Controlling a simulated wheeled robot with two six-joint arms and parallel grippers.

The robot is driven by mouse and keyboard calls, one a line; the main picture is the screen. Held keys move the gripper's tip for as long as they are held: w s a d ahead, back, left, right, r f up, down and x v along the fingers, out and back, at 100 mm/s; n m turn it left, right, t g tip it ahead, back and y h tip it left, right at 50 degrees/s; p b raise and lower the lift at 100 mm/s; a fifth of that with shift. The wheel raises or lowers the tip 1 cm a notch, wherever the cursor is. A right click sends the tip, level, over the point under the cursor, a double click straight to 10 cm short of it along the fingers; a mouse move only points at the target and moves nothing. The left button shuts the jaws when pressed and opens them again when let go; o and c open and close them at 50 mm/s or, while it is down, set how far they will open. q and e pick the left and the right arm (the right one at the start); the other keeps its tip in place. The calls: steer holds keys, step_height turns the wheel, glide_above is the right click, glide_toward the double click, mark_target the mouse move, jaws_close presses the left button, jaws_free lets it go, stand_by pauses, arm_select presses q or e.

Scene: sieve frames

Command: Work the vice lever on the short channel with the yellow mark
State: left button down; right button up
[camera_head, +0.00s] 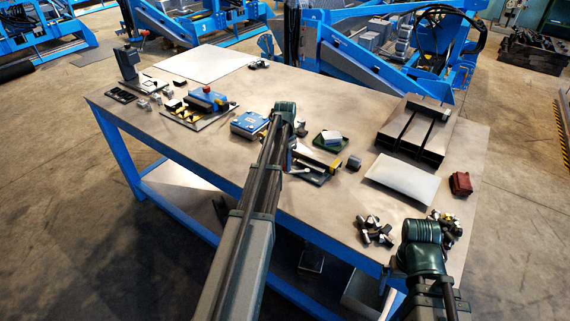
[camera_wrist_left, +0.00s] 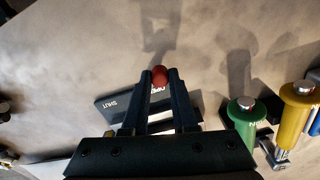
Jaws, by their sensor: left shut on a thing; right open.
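In the left wrist view a red ball knob (camera_wrist_left: 159,75) sits between the two dark fingertips of my left gripper (camera_wrist_left: 160,84), which is shut on it. Just beyond and under the fingers is a dark plate (camera_wrist_left: 115,103) lettered SHUT and OPEN. In the head view my left arm reaches over the table, and its fingers and the knob are hidden there. A fixture with a yellow part (camera_head: 320,160) stands just right of the arm's end; I cannot make out a mark on a channel. My right gripper (camera_head: 388,276) is low at the table's front right edge, open, mostly hidden by its wrist.
A green cylinder (camera_wrist_left: 242,122) and a yellow cylinder (camera_wrist_left: 293,112) stand right of the fingers. On the table (camera_head: 330,100) are a blue box (camera_head: 248,124), a green tray (camera_head: 327,146), grey channels (camera_head: 415,130), a pale plate (camera_head: 402,182), a dark red block (camera_head: 461,183) and loose metal parts (camera_head: 374,231).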

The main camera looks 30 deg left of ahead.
arm_select(q)
steer(key=shift+s+d, duration=0.1)
steer(key=shift+s, duration=0.05)
stand_by(0.8)
steer(key=n, duration=0.1)
steer(key=s+d+n, duration=0.1)
steer(key=shift+s+d+n, duration=0.2)
steer(key=shift+s+n, duration=0.05)
steer(key=shift+n, duration=0.15)
steer(key=n, duration=0.1)
steer(key=s+d+n, duration=0.1)
steer(key=shift+d+n, duration=0.3)
steer(key=shift+n, duration=0.1)
steer(key=d+n, duration=0.2)
steer(key=shift+s+n, duration=0.3)
steer(key=shift+s, duration=0.05)
steer(key=d+n, duration=0.2)
steer(key=shift+s+n, duration=0.1)
steer(key=shift+n, duration=0.3)
steer(key=d+n, duration=0.1)
steer(key=n, duration=0.1)
steer(key=d+n, duration=0.2)
steer(key=shift+w, duration=0.4)
steer(key=shift+w+d+n, duration=0.45)
steer(key=shift+d+n, duration=0.2)
steer(key=shift+n, duration=0.6)
steer(key=shift+w+d+n, duration=0.45)
steer(key=shift+d+n, duration=0.2)
steer(key=shift+n, duration=0.6)
